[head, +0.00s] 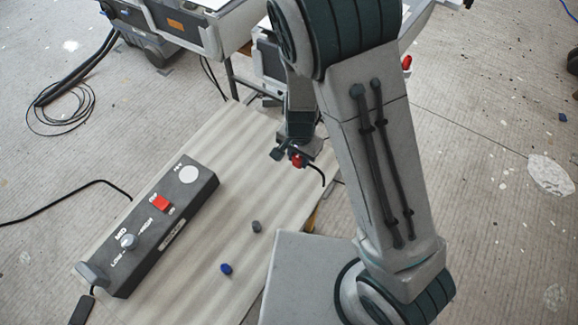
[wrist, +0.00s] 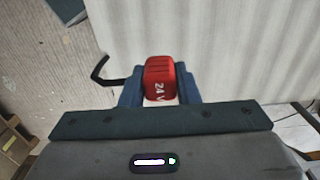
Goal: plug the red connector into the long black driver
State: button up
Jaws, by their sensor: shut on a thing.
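The long black driver (head: 188,213) is a dark box lying diagonally on the pale board, left of my gripper in the head view. Its top has a silver knob, a red switch and a white disc. My gripper (head: 288,156) is above the board's right side, apart from the driver. It is shut on the red connector (head: 297,160), which has a short black cable curving off it. In the wrist view the connector (wrist: 159,78), marked "24", sits between the two blue-grey fingers. The driver is not in the wrist view. I cannot make out its socket.
A blue cap (head: 226,269) and a grey cap (head: 256,226) lie on the pale board (head: 190,290), right of the driver. A grey block (head: 92,273) is at the driver's near end. Black cable (head: 75,190) runs off left. Grey equipment (head: 195,30) stands behind.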

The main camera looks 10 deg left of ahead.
jog(key=w+d+r, duration=0.5)
jog(key=d, duration=0.2)
jog(key=shift+w+b, duration=0.2)
jog(key=shift+b, duration=0.15)
jog(key=shift+d+r, duration=0.1)
